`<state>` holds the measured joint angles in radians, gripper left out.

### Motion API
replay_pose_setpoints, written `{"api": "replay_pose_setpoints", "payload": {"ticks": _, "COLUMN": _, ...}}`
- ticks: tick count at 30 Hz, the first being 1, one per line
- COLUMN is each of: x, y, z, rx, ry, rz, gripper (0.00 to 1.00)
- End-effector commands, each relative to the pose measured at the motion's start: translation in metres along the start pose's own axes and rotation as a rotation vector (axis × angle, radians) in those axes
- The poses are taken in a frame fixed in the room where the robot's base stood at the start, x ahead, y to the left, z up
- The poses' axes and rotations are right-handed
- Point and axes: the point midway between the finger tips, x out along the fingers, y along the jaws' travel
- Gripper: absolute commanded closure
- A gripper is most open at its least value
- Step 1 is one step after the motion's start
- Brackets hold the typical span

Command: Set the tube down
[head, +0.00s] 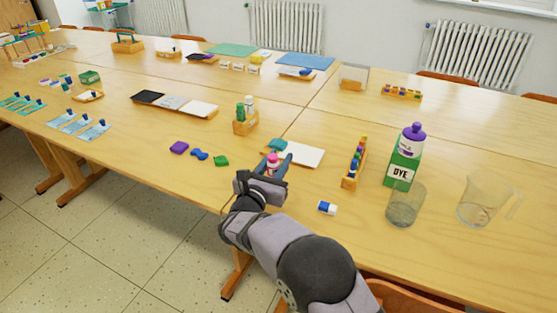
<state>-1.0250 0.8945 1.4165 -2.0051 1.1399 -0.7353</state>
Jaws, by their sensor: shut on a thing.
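My gripper (278,160) is near the front edge of the table, in front of a white board (308,156). It is shut on a small tube (271,159) with pink and white parts showing between the fingers. The fingers and wrist hide much of the tube. I cannot tell whether the tube touches the tabletop (300,195) or is held above it.
A teal item (277,144) lies just behind my gripper. A blue-and-white block (327,208), a rack of colored bottles (354,164), a green dye bottle (404,160), a glass (402,206) and a clear jug (478,200) are to the right. Purple (179,148), blue and green pieces lie left.

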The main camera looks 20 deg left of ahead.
Motion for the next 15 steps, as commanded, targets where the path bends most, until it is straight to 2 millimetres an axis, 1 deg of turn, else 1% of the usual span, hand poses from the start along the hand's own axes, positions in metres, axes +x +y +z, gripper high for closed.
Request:
{"api": "replay_pose_setpoints", "payload": {"ticks": 5, "x": 0.0, "y": 0.0001, "z": -0.0037, "rx": 0.001, "ry": -0.001, "rz": 0.0, "gripper": 0.97}}
{"api": "replay_pose_setpoints", "payload": {"ticks": 6, "x": 0.0, "y": 0.0, "z": -0.0043, "rx": 0.0, "ry": 0.0, "rz": 0.0, "gripper": 0.69}}
{"api": "replay_pose_setpoints", "payload": {"ticks": 8, "x": 0.0, "y": 0.0, "z": -0.0033, "rx": 0.0, "ry": 0.001, "rz": 0.0, "gripper": 0.55}}
{"api": "replay_pose_setpoints", "payload": {"ticks": 9, "x": 0.0, "y": 0.0, "z": -0.0034, "rx": 0.0, "ry": 0.001, "rz": 0.0, "gripper": 0.53}}
{"api": "replay_pose_setpoints", "payload": {"ticks": 15, "x": 0.0, "y": 0.0, "z": -0.0034, "rx": 0.0, "ry": 0.001, "rz": 0.0, "gripper": 0.53}}
